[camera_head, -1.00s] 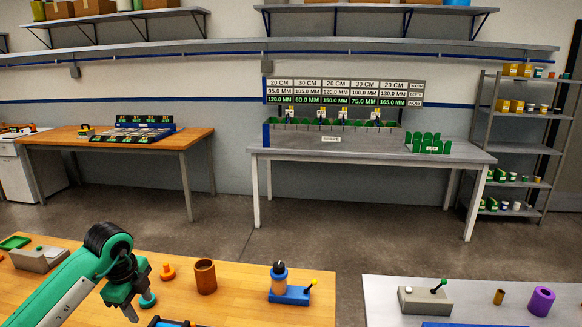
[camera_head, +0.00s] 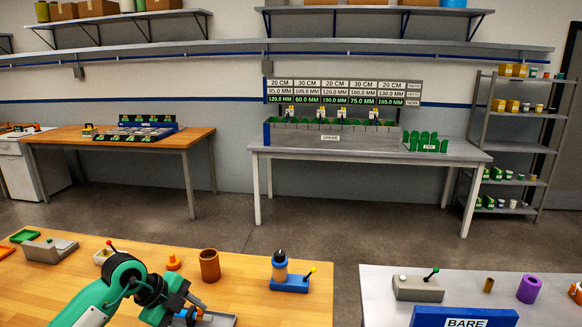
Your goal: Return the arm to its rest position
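My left arm is green and black and comes in at the lower left over the near wooden bench (camera_head: 239,265). Its dark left gripper (camera_head: 188,312) hangs low over the bench, in front of a brown cup and partly in front of a grey and blue item at the bottom edge. I cannot tell whether its fingers are open or shut, and nothing is clearly held. My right arm and gripper are out of view.
The bench holds the brown cup (camera_head: 209,265), an orange knob (camera_head: 174,262), a blue fixture with a bottle (camera_head: 289,281) and a grey block (camera_head: 50,250). The near right table (camera_head: 458,292) has a grey lever box (camera_head: 418,288), a purple ring (camera_head: 529,288) and a blue "BARE" sign (camera_head: 464,317).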

